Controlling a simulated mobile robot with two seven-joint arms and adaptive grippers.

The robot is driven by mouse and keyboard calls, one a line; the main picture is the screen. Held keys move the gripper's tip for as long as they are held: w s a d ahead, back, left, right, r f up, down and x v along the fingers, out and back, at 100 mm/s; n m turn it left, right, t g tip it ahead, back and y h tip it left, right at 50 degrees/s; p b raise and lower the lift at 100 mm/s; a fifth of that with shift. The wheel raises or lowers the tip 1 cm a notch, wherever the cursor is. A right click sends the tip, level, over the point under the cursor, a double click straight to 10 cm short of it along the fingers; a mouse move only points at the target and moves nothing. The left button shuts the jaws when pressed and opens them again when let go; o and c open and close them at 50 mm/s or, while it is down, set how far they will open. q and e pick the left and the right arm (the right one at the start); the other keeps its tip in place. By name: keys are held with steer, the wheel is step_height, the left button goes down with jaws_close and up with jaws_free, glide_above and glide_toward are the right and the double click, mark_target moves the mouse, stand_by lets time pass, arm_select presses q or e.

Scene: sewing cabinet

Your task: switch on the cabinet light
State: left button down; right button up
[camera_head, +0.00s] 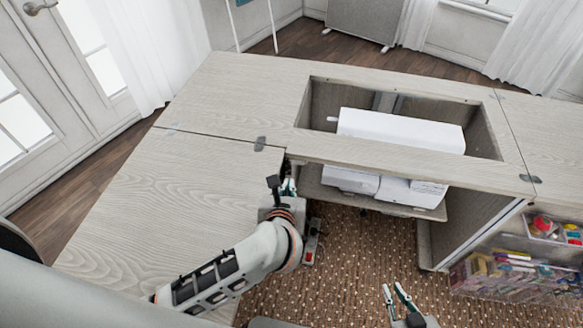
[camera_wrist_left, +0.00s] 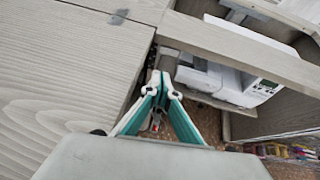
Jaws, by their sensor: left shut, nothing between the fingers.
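The wood-grain sewing cabinet (camera_head: 235,100) has a fold-out leaf on the left and an opening holding a white sewing machine (camera_head: 400,130). My left gripper (camera_head: 289,186) is at the inner corner between the left leaf and the front edge of the cabinet top, partly hidden by its own wrist. In the left wrist view its fingers (camera_wrist_left: 163,82) meet at the tips, empty, beside the leaf's edge. I cannot make out a light or its switch in either view. My right gripper (camera_head: 396,292) is low over the carpet with its two fingers apart, holding nothing.
The left leaf (camera_head: 170,200) is bare. An open door panel with storage bins (camera_head: 515,275) stands at the right. Brown dotted carpet (camera_head: 350,250) lies below the cabinet. A glazed door (camera_head: 70,60) is at the far left.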

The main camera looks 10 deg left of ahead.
mark_target(292, 163)
arm_select(q)
steer(key=shift+w+r+x, duration=0.15)
steer(key=shift+r+x, duration=0.15)
steer(key=shift+x, duration=1.1)
steer(key=shift+w+r+x, duration=0.15)
steer(key=shift+r+x, duration=0.1)
steer(key=shift+x, duration=1.15)
steer(key=shift+w+r+x, duration=0.15)
steer(key=shift+r+x, duration=0.15)
steer(key=shift+x, duration=1.1)
steer(key=shift+a, duration=0.2)
